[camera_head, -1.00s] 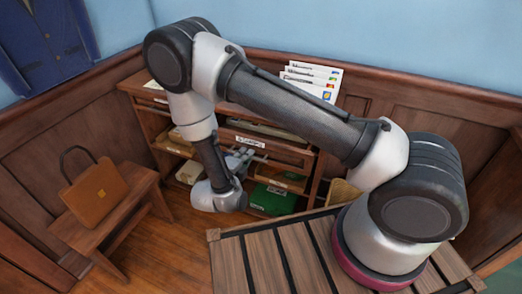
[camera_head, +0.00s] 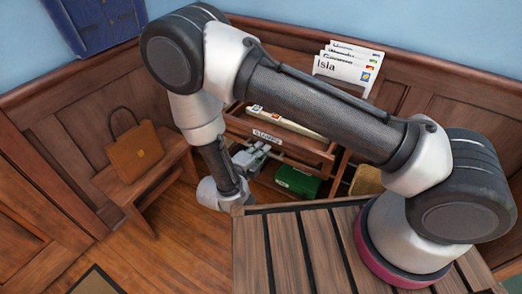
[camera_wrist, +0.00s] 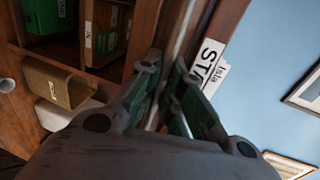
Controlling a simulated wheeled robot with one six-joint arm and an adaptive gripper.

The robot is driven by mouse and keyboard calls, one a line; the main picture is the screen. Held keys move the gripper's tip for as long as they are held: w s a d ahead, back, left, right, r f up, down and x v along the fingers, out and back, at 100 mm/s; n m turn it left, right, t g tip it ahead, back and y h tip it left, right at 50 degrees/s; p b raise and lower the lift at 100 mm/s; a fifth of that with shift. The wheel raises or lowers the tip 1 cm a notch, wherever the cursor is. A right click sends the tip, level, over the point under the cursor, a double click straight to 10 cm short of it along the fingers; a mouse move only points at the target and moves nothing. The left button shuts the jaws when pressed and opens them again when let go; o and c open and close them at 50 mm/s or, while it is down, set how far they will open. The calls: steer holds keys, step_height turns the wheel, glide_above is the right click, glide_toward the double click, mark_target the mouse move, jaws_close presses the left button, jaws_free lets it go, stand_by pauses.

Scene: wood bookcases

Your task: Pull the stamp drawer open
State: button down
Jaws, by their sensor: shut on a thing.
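The stamp drawer (camera_head: 300,147) stands out from the desk in the head view, with its inside and a pale strip with small coloured stamps (camera_head: 290,121) showing. Its white label (camera_head: 266,136) is on the front; part of the label (camera_wrist: 207,62) also shows in the wrist view. My gripper (camera_head: 259,153) is at the drawer front, just below the label. In the wrist view its fingers (camera_wrist: 167,74) are closed around a pale bar, the drawer handle (camera_wrist: 181,32). The fingertips hide part of the handle.
A green box (camera_head: 298,182) sits on a shelf below the drawer. A brown bag (camera_head: 136,152) rests on a bench (camera_head: 160,180) at left. The wood floor (camera_head: 165,245) between is clear.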

steer(key=c, duration=1.5)
jaws_free()
steer(key=shift+c, duration=0.2)
